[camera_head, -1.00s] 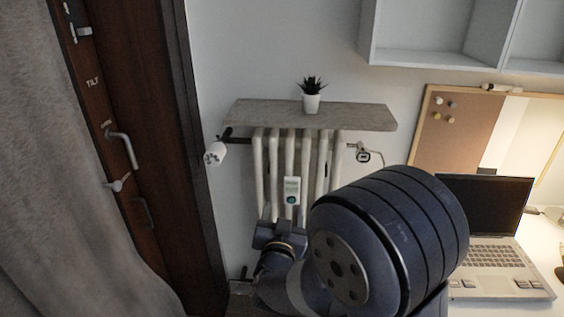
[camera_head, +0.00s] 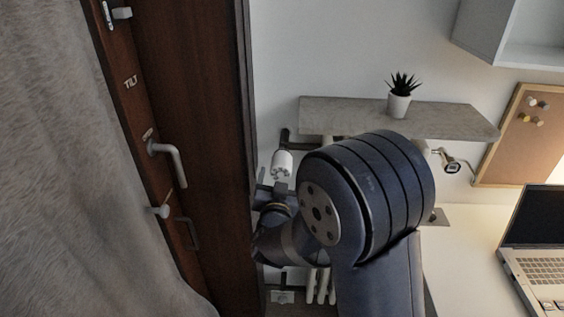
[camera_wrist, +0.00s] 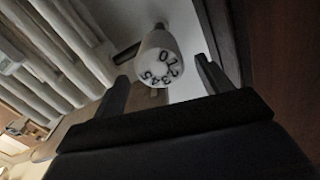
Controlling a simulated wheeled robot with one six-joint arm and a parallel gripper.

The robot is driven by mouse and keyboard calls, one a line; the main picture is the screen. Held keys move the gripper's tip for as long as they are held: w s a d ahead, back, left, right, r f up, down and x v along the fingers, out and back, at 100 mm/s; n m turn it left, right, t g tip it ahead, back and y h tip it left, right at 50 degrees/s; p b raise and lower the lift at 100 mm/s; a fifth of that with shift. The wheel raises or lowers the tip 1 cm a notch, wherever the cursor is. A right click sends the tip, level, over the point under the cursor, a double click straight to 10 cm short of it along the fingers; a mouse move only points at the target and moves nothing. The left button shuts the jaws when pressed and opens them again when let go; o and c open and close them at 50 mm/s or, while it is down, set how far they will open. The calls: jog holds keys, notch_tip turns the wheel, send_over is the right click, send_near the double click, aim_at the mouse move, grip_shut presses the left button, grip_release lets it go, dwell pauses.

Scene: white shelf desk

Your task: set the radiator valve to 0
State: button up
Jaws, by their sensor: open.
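The radiator valve (camera_head: 282,160) is a white round knob at the left end of the radiator, beneath the shelf. In the wrist view the valve (camera_wrist: 158,52) shows its end face with the digits 0 to 5; 0 is near the top of the ring. My gripper (camera_wrist: 161,70) is open, with one finger on each side of the valve in that picture. I cannot tell whether the fingertips reach around it; no contact shows. In the head view my gripper (camera_head: 273,188) is just below the valve, partly hidden by my arm.
The white radiator (camera_wrist: 50,55) is mostly hidden behind my arm in the head view. A stone shelf (camera_head: 440,121) with a potted plant (camera_head: 399,98) is above. A dark door (camera_head: 205,130) stands close on the left. A desk with a laptop (camera_head: 540,262) is at right.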

jog(key=w+p, duration=0.1)
jog(key=w, duration=0.5)
jog(key=shift+w+d, duration=0.1)
jog(key=shift+w, duration=0.25)
jog(key=c, duration=1)
jog(key=shift+o, duration=0.2)
jog(key=shift+f+b, duration=0.15)
jog(key=shift+b, duration=0.2)
